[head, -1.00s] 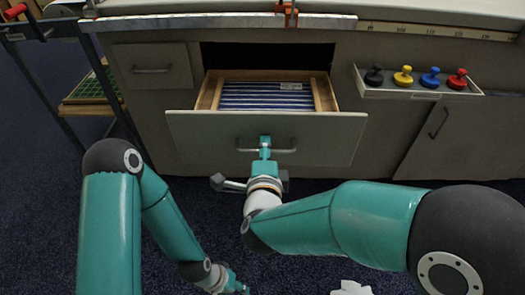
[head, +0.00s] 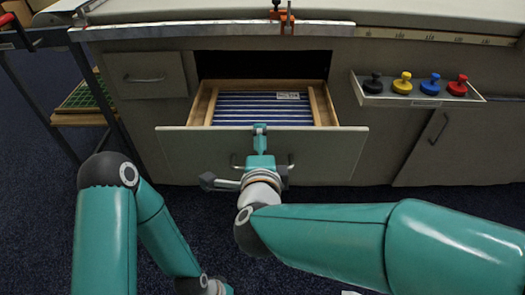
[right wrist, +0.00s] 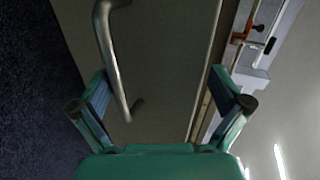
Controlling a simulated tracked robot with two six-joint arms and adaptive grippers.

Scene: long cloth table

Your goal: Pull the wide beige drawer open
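The wide beige drawer (head: 215,155) is pulled well out, and its inside shows blue-and-white striped contents between wooden sides. Its metal bar handle (head: 291,168) is on the front panel, partly hidden behind my right gripper (head: 260,130). In the right wrist view, my right gripper (right wrist: 160,78) has its fingers spread apart and faces the drawer front (right wrist: 165,50). The handle (right wrist: 108,45) runs close to the left finger, and the drawer's top edge lies near the right finger. Contact is unclear. My left gripper is low, almost wholly cut off by the bottom edge of the head view.
A small closed drawer (head: 146,77) is at the left. A shallow tray (head: 418,101) at the right holds black, yellow, blue and red knobbed pieces. A cabinet door (head: 455,150) is below it. Dark carpet is below.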

